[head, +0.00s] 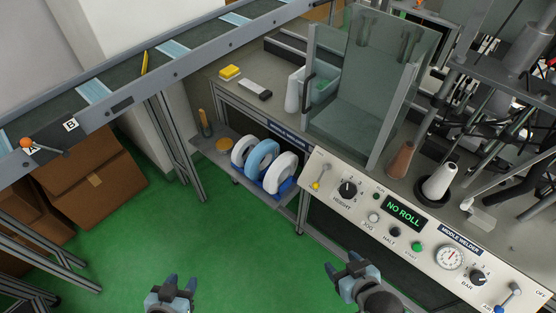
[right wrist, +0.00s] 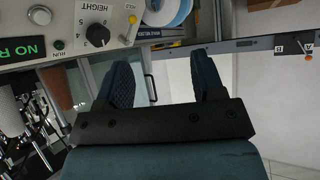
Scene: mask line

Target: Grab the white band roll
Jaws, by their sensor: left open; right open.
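Two white band rolls stand upright on a low shelf, one at the left (head: 238,150) and one at the right (head: 279,173), with a blue band roll (head: 262,160) between them. Part of a roll (right wrist: 178,12) shows at the top of the right wrist view; which one is unclear. My left gripper (head: 181,281) is open and empty over the green floor, below and left of the rolls. My right gripper (head: 341,262) is open and empty in front of the machine panel, below and right of the rolls. Its two fingers (right wrist: 164,82) show apart in the right wrist view.
The machine panel (head: 395,210) reads NO ROLL and has knobs, a gauge and levers. A white cone spool (head: 440,181) and a brown one (head: 401,160) stand behind it. A conveyor (head: 130,85) crosses the upper left. The green floor (head: 215,225) before the shelf is clear.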

